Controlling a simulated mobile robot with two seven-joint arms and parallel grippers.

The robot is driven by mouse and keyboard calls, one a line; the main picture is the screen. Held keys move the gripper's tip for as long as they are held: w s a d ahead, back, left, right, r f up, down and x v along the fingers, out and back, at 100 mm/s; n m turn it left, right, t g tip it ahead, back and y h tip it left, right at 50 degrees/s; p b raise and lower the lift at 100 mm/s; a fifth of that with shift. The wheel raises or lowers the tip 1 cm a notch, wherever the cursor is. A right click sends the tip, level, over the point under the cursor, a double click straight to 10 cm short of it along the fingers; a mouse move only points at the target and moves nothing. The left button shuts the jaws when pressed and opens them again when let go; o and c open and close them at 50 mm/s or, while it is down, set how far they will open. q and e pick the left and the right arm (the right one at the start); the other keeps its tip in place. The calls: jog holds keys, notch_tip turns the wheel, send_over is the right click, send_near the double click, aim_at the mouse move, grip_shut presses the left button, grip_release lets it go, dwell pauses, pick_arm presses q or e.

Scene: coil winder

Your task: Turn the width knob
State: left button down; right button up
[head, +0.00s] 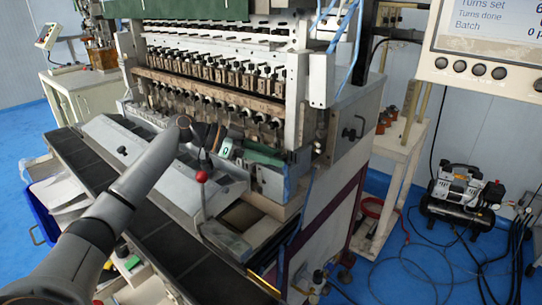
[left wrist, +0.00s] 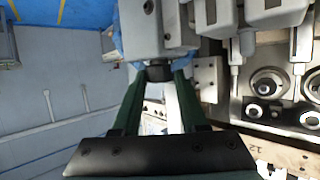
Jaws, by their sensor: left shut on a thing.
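The width knob (left wrist: 158,73) is a short black knob on the underside of a grey block in the left wrist view. My left gripper (left wrist: 158,78) has its two dark green fingers on either side of the knob and is shut on it. In the head view my left arm reaches in from the lower left to the front of the coil winder (head: 215,70), with the left gripper (head: 215,138) at its middle. I cannot make out the knob in the head view. My right gripper is in neither view.
A lever with a red ball (head: 201,177) stands close to my left arm. A row of winding heads (head: 205,95) runs just behind the gripper. A screen panel (head: 490,45) hangs at the upper right. A compressor (head: 462,195) and loose hoses lie on the blue floor.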

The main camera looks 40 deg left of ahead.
pick_arm(q)
jog(key=shift+c, duration=2.2)
grip_release()
jog(key=b+v, duration=0.2)
jog(key=v, duration=1)
jog(key=shift+s+r, duration=0.15)
jog(key=shift+s, duration=0.05)
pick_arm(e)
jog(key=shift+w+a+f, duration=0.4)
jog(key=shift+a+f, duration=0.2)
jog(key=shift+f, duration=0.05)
pick_arm(q)
jog(key=shift+a, duration=0.1)
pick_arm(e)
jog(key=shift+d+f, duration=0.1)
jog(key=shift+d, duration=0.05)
